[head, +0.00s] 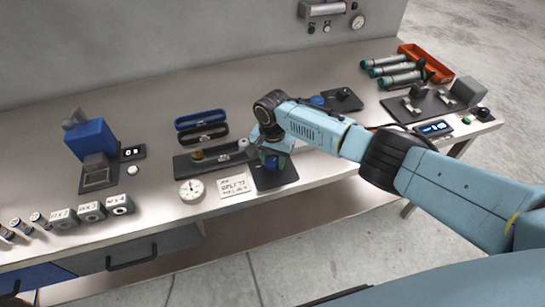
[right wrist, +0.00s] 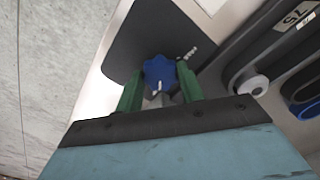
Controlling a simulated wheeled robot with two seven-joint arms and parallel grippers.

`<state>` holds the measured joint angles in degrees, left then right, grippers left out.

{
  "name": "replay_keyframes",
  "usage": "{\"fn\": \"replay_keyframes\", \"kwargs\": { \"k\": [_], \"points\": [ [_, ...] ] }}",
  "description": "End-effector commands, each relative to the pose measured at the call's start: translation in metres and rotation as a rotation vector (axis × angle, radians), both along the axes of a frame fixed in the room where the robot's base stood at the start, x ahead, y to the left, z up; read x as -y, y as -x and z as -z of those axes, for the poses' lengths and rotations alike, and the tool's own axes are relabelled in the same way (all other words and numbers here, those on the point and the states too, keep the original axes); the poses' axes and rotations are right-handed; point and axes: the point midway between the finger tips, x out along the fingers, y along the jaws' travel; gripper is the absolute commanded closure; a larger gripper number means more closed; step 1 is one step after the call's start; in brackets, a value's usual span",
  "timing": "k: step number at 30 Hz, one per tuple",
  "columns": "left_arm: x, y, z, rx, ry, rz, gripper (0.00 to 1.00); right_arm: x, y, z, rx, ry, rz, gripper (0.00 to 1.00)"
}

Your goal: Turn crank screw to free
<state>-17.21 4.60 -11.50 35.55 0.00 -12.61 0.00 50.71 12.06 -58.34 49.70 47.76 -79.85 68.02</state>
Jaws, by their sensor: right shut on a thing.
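The crank screw has a blue lobed knob (right wrist: 160,70) with a small pale pin, above a dark plate (right wrist: 135,38). My right gripper (right wrist: 161,85) reaches down over it, its two green fingers on either side of the knob and shut on it. In the head view my right gripper (head: 272,163) is low over the dark plate (head: 285,178) at the bench's front, and the arm hides part of the knob. Any thread or shaft below the knob is hidden. My left gripper is in neither view.
Left of the gripper lie a dark long fixture (head: 190,166), a round dial (head: 191,191) and a printed card (head: 234,186). A blue machine (head: 92,139) stands further left. An orange tray (head: 428,62) and teal-ended cylinders (head: 395,68) are at the back right. Bare bench shows behind the arm.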

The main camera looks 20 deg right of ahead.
Motion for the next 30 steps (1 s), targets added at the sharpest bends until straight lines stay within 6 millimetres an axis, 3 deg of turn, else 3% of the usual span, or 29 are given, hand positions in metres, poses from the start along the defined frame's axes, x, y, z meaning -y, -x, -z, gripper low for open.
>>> {"fn": "replay_keyframes", "kwargs": {
  "k": [9,30],
  "points": [
    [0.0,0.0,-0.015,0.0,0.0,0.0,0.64,0.0,0.001,-0.001,-0.003,-0.001,-0.277,0.85],
    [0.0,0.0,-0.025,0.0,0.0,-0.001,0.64,0.0,0.0,-0.001,-0.001,-0.001,-0.942,0.85]
  ]
}}
